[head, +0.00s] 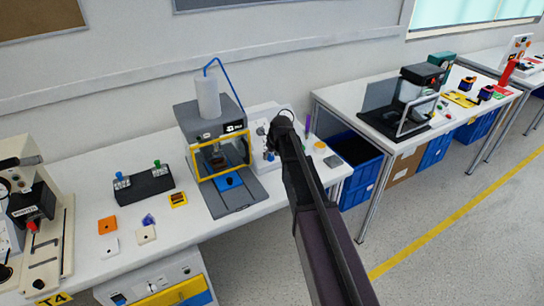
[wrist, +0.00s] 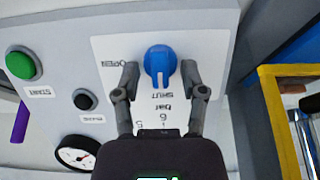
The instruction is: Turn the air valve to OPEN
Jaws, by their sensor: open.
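The blue valve knob (wrist: 160,62) sits on a white plate on a grey panel (wrist: 214,14) in the wrist view. Its grip lies roughly up and down in the picture, with the lower end towards the SHUT label (wrist: 166,97). The OPEN label (wrist: 118,63) is at the knob's left, partly behind a finger. My gripper (wrist: 159,70) is open, with one finger on each side of the knob; small gaps seem to show, and contact is unclear. In the head view my gripper (head: 281,122) is at the control panel (head: 262,158), and the arm hides the knob.
A green START button (wrist: 20,64), a black button (wrist: 85,100) and a pressure gauge (wrist: 76,152) are left of the knob. A yellow frame (wrist: 268,110) stands at the right. In the head view, a press with a yellow guard (head: 217,158) stands left of my gripper.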

